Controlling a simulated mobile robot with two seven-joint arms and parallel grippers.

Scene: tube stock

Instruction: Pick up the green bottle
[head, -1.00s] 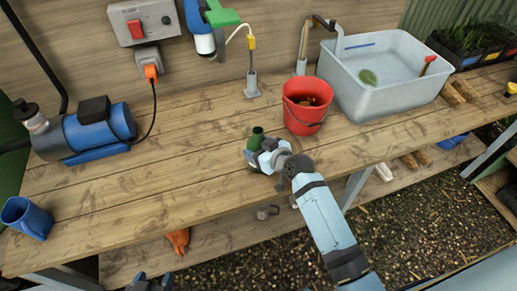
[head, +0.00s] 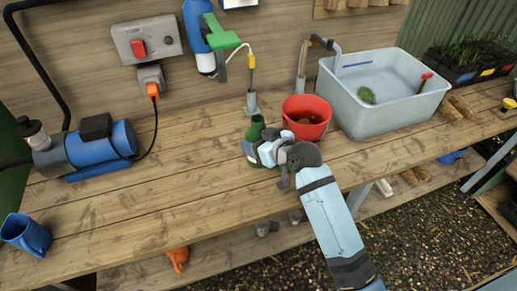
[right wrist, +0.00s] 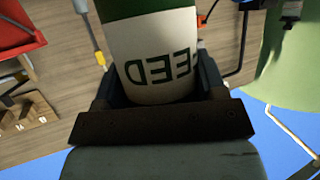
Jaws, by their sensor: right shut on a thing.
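The green bottle (head: 257,127) stands about upright over the wooden bench, left of the red bucket, its lower part partly hidden by my right gripper (head: 256,152). The right gripper is shut on the bottle's body. It seems to hold the bottle a little above the boards, though the gap under it is hard to see. In the right wrist view the bottle (right wrist: 150,50) fills the space between the fingers, with dark green above and a pale label with upside-down dark letters. My left gripper is out of view.
The red bucket (head: 309,128) stands close to the right of the bottle. A grey basin (head: 385,112) is farther right. A blue pump (head: 90,150) and a blue mug (head: 27,235) are at left. The bench top (head: 150,205) between is clear.

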